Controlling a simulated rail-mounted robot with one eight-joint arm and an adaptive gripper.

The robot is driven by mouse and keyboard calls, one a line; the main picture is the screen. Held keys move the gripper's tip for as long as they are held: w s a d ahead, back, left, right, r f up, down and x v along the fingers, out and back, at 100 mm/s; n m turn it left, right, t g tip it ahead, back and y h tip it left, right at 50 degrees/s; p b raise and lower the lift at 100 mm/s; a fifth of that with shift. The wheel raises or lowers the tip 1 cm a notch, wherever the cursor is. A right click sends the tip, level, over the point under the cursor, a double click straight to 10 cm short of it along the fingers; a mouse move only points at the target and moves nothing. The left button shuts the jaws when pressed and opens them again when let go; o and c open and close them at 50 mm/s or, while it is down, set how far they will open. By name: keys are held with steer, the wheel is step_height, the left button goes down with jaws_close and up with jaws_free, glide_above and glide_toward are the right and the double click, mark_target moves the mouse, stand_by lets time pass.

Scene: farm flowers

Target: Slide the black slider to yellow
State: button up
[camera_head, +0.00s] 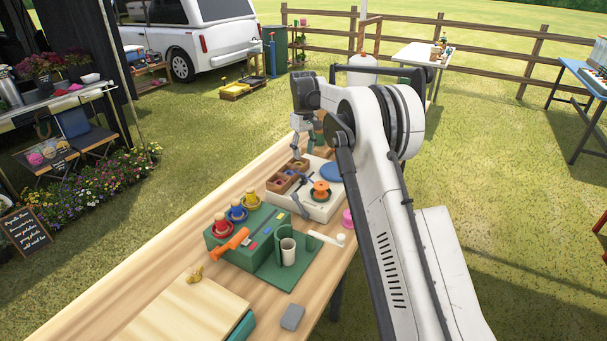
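A green box (218,247) stands on the wooden table. My gripper (302,155) hangs down beyond the green box, above the far part of a white box (322,209). It is apart from the coloured marks. Its fingers are small and partly merge with the things behind, so their opening is unclear.
Red, blue and yellow knobs (237,210) stand on the green box, with an orange handle (232,240) in front. A white cup (287,251) stands close right. A brown compartment tray (280,184) and an orange spool (321,189) sit by the white box. My arm covers the table's right side.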

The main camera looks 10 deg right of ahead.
mark_target(304, 176)
step_height(304, 176, down, 10)
steer(key=shift+r, duration=0.1)
steer(key=shift+c, duration=0.4)
jaws_close()
